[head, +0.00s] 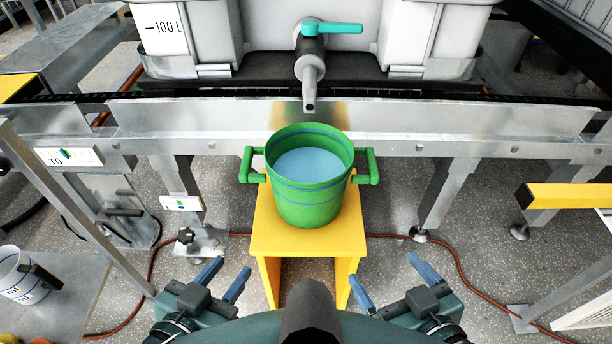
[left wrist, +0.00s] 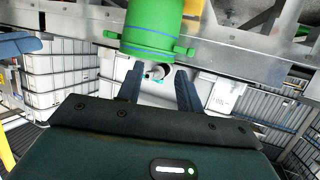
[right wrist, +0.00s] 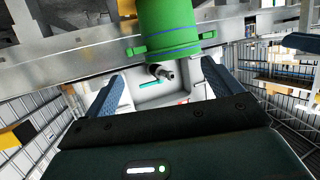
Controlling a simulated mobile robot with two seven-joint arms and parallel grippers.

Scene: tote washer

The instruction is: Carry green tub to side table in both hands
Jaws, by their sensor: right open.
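The green tub (head: 310,205) stands upright on a yellow stand (head: 285,243), below a grey spout, with light blue liquid inside. Its two handles stick out left (head: 248,165) and right (head: 370,166). My left gripper (head: 226,271) is open and empty, nearer to me than the tub and left of it. My right gripper (head: 386,273) is open and empty, nearer and to the right. Neither touches the tub. Both wrist views show the tub beyond the spread fingers, in the left wrist view (left wrist: 150,35) and the right (right wrist: 167,30). I cannot tell which surface is the side table.
A spout with a teal lever (head: 335,28) hangs from a white tank behind a steel rail (head: 440,125). A yellow-edged surface (head: 570,196) is at right, a grey one (head: 65,50) at upper left. A white jug (head: 22,275) stands lower left. An orange hose (head: 468,285) crosses the floor.

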